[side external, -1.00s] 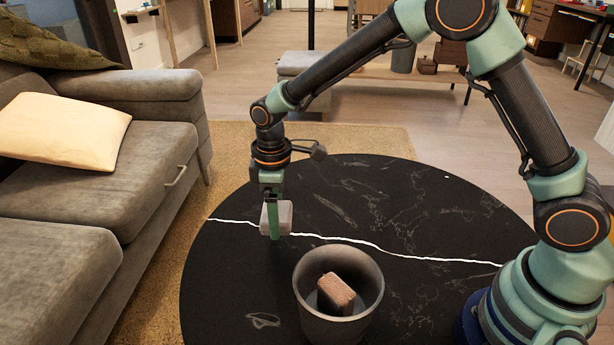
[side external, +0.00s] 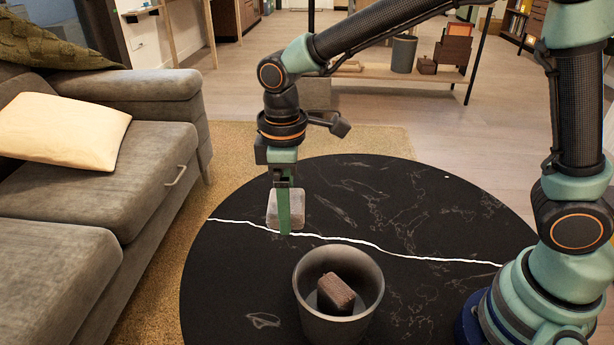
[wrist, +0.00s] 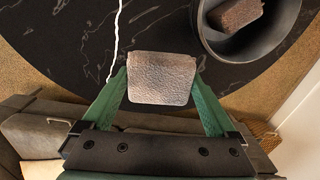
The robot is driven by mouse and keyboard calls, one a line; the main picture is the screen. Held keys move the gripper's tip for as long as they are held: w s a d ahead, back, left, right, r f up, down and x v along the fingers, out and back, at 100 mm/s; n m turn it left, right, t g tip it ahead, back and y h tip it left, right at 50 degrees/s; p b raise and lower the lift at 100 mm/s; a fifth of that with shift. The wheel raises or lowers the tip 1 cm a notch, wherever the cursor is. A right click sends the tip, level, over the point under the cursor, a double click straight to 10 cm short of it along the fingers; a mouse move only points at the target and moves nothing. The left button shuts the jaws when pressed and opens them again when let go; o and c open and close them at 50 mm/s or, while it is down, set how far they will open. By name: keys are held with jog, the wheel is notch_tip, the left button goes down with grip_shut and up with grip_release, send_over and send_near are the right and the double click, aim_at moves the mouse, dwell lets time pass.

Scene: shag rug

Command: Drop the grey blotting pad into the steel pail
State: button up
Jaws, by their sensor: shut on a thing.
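The grey blotting pad (side external: 287,207) is a small rounded block held between the green fingers of my gripper (side external: 285,215). In the wrist view the pad (wrist: 161,79) sits between the two fingertips (wrist: 160,88), which press on its sides. My gripper points down and holds the pad above the black table, behind and slightly left of the pail in the side view. The steel pail (side external: 310,314) stands upright and open on the table, with a brown block (side external: 335,294) inside. In the wrist view the pail (wrist: 206,38) is at the upper right.
The round black table (side external: 420,215) has white veins and is otherwise clear around the pail. A grey sofa (side external: 110,210) with a cream cushion (side external: 62,130) stands at the left. A tan rug (side external: 235,150) lies under the table.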

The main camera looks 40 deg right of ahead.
jog(key=s+r, duration=0.4)
jog(key=s, duration=0.3)
jog(key=s+r, duration=0.4)
jog(key=s, duration=0.3)
notch_tip(320, 180, down, 6)
jog(key=shift+w+d, duration=0.25)
jog(key=shift+d, duration=0.15)
jog(key=o, duration=0.8)
jog(key=shift+o, duration=0.2)
jog(key=shift+r, duration=0.15)
notch_tip(320, 180, up, 12)
